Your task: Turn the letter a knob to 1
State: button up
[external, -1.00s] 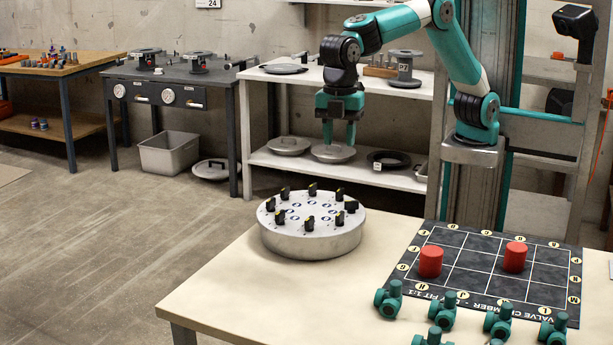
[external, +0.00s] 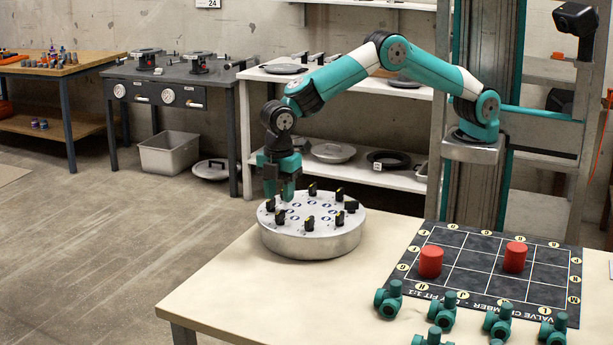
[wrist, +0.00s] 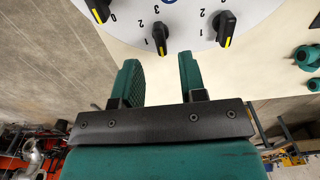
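The round grey dial plate (external: 312,236) stands on the pale table, with several black knobs with yellow marks in a ring on top. My gripper (external: 279,193) is above the plate's far left side, fingers pointing down close to the knobs there. In the wrist view my gripper (wrist: 161,72) is open, its two green fingers apart with nothing seen between them. A black knob (wrist: 160,38) lies just beyond the fingers, with printed digits around it. Another knob (wrist: 225,28) is to its right and one more (wrist: 97,8) to the upper left. I cannot read any knob letters.
A black valve board (external: 480,290) with two red cylinders (external: 431,261) lies at the table's right. Several teal valves (external: 388,298) stand along its front. The table (external: 235,290) is clear in front of the plate.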

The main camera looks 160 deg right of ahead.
aim_at(280, 212)
jog(key=shift+f+p, duration=0.3)
jog(key=shift+f, duration=2.3)
grip_shut()
